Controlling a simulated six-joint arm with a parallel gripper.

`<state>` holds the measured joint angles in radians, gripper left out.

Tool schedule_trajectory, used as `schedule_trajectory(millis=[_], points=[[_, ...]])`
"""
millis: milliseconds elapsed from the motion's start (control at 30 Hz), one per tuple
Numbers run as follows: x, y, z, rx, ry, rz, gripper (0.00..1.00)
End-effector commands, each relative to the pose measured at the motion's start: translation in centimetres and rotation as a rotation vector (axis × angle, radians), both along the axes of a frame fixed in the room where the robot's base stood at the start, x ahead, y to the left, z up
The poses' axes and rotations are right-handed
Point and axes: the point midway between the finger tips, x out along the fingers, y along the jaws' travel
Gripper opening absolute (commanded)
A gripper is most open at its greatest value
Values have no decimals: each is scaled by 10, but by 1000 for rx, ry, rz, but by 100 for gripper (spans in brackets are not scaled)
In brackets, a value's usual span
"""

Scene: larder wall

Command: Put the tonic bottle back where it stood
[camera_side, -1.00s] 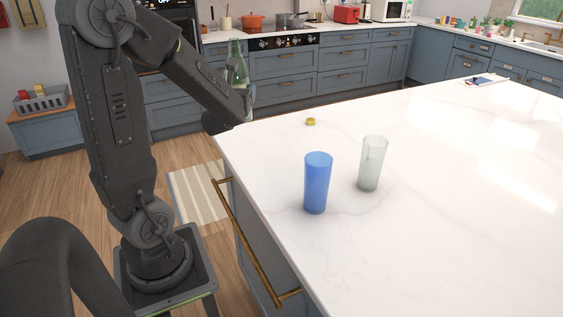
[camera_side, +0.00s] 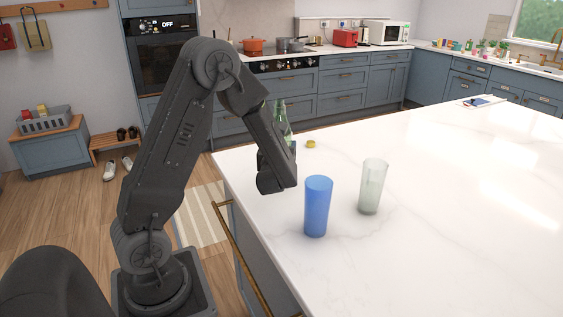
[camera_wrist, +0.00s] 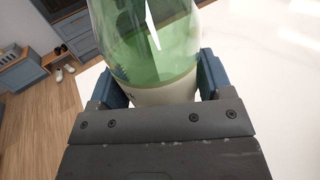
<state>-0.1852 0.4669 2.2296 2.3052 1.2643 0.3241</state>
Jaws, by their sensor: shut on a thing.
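The tonic bottle is green glass with a pale label. In the wrist view the bottle (camera_wrist: 155,50) stands between the two blue finger pads of my gripper (camera_wrist: 160,88), which is shut on it around the label.
A blue cup (camera_side: 317,207) and a frosted glass (camera_side: 373,187) stand on the counter, right of my wrist. A small yellow cap (camera_side: 311,144) lies just right of the bottle. A phone or notepad (camera_side: 485,101) lies at the far edge. The counter's right side is clear.

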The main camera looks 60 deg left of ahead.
Motion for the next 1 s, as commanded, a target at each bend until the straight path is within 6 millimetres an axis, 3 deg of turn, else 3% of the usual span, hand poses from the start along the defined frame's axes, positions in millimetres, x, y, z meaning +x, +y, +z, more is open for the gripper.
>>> schedule_trajectory(millis=[167, 433, 900, 933, 1000], points=[[6, -3, -8, 1, 0, 2, 21], [5, -3, -40, 1, -1, 1, 21], [5, -3, -46, 2, -3, 1, 21], [5, -3, -47, 0, 0, 1, 75], [5, -3, -47, 0, 0, 1, 81]])
